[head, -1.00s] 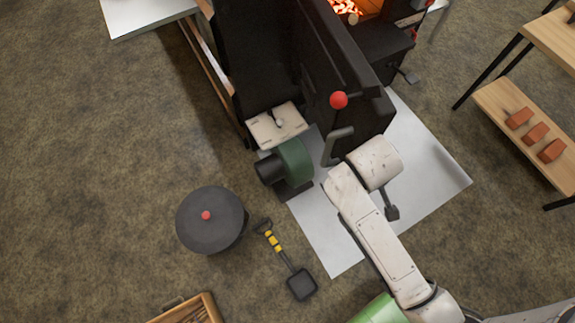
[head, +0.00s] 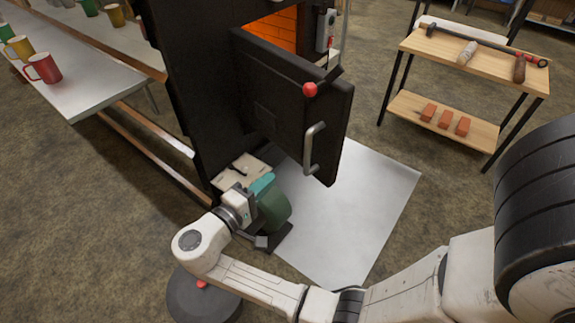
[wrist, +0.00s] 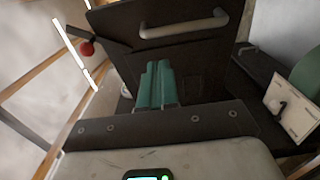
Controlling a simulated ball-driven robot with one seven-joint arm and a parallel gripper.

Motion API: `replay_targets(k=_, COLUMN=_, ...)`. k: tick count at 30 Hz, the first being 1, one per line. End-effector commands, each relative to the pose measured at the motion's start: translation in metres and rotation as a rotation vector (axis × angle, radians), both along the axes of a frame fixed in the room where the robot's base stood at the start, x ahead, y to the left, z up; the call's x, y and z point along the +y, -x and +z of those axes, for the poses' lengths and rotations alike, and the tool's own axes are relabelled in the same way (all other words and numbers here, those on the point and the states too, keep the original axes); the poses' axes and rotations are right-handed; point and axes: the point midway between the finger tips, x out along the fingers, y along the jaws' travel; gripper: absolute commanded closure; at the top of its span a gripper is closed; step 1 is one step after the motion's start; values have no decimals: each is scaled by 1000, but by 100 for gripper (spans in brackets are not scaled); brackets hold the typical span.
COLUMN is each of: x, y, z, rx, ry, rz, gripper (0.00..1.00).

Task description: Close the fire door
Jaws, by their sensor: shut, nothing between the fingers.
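The black fire door (head: 290,105) stands open, swung out from the firebox (head: 275,35), whose orange interior shows above its top edge. It has a grey bar handle (head: 314,148) near its free right edge and a red-knobbed lever (head: 311,89) at the top. My gripper (head: 263,183) is low and left of the handle, beside the green blower. In the wrist view, the teal fingers (wrist: 157,68) are together and empty, pointing at the door's outer face (wrist: 205,75). The handle (wrist: 185,25) is above them. I cannot tell whether the fingertips touch the door.
The green blower (head: 275,210) stands below my gripper. A round black lidded pot (head: 205,302) is under my arm. A bench with mugs (head: 95,85) is at left, a tool table (head: 475,62) at right. The pale floor sheet (head: 350,205) before the door is largely clear.

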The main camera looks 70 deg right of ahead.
Motion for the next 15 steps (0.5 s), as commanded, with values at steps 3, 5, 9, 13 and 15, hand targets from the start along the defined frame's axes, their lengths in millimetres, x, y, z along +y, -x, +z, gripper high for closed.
replay_targets(k=3, x=-12, y=4, z=1, rx=0, ry=0, rz=-4, gripper=100)
replay_targets(k=5, x=-21, y=6, z=0, rx=1, ry=0, rz=-5, gripper=100)
replay_targets(k=9, x=-47, y=14, z=0, rx=2, ry=-1, rz=-6, gripper=100)
replay_targets(k=13, x=-72, y=20, z=0, rx=1, ry=-2, rz=-6, gripper=100)
replay_targets(k=15, x=-85, y=23, z=0, rx=1, ry=-2, rz=-5, gripper=100)
